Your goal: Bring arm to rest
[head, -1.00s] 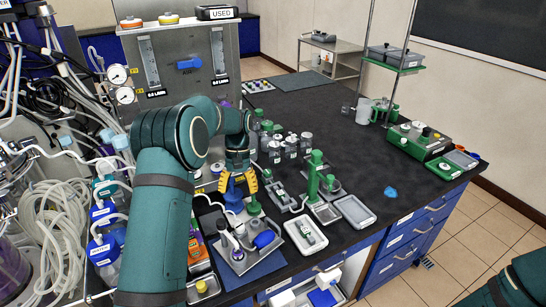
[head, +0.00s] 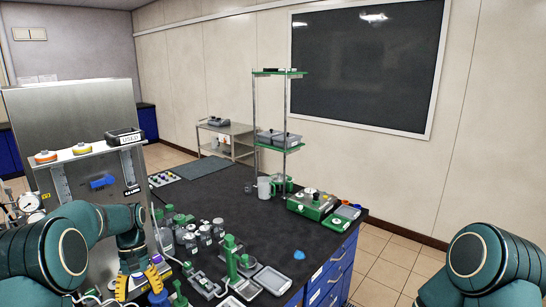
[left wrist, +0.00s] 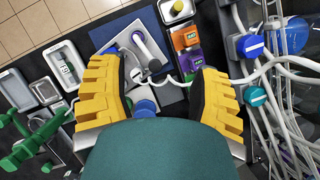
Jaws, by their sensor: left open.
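My left arm comes in from the lower left of the head view. Its gripper (head: 138,282) has yellow fingers and hangs low over the near left part of the black bench (head: 262,226). In the left wrist view the same gripper (left wrist: 152,95) has its yellow fingers wide apart with nothing held between them. Below the fingers lie a grey tray (left wrist: 135,50) on a blue mat and a blue knob (left wrist: 146,108). My right arm shows only as a teal link at the lower right of the head view; its gripper is out of frame.
Bottles with grey lids (head: 205,232) and a green stand (head: 231,258) are right of the left gripper. Tubing (left wrist: 275,70) and orange and purple boxes (left wrist: 186,38) crowd close by. A green device (head: 312,205) stands at the bench's right.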

